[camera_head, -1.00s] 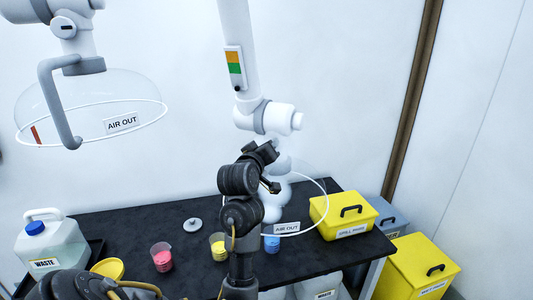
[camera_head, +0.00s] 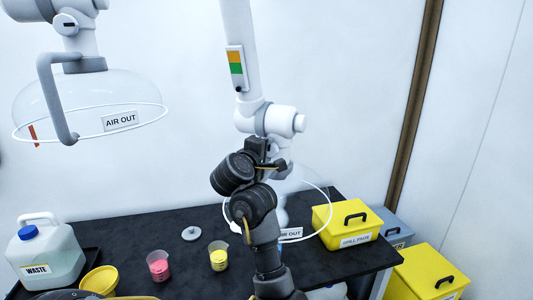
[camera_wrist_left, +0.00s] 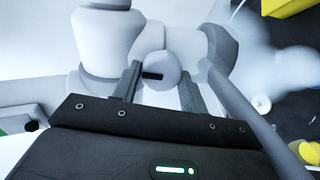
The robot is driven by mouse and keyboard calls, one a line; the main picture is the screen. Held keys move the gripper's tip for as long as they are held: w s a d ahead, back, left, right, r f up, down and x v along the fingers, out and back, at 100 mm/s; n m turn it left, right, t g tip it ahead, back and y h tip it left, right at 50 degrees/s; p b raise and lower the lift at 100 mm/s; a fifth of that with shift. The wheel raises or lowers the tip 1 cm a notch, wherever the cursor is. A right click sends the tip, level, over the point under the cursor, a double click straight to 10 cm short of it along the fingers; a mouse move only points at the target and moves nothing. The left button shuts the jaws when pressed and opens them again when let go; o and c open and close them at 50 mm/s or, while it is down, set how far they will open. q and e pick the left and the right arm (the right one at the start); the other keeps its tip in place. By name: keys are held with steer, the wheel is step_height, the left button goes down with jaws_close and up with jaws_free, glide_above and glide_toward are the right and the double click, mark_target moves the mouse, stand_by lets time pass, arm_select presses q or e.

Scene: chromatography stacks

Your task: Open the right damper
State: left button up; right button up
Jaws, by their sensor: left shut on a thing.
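The right extraction arm hangs from above, with a white joint (camera_head: 280,120) and a clear hood (camera_head: 318,212) marked AIR OUT below it. My left gripper (camera_head: 266,152) is up against the arm just under that joint. The left wrist view shows my two fingers on either side of a round pale damper knob (camera_wrist_left: 157,72) with a dark slot, and they are shut on it. The slot lies roughly level in that view. In the head view my gripper hides the knob. My right gripper is not in view.
The left hood (camera_head: 88,105) hangs at the upper left. On the black table (camera_head: 130,235) stand a waste jug (camera_head: 45,255), a pink beaker (camera_head: 158,266), a yellow beaker (camera_head: 218,256) and a yellow spill pads box (camera_head: 346,225). Another yellow box (camera_head: 428,272) stands at right.

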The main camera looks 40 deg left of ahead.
arm_select(q)
steer(key=shift+n, duration=0.6)
arm_select(e)
steer(key=shift+d+f, duration=0.1)
arm_select(q)
steer(key=o, duration=0.9)
steer(key=shift+o, duration=0.2)
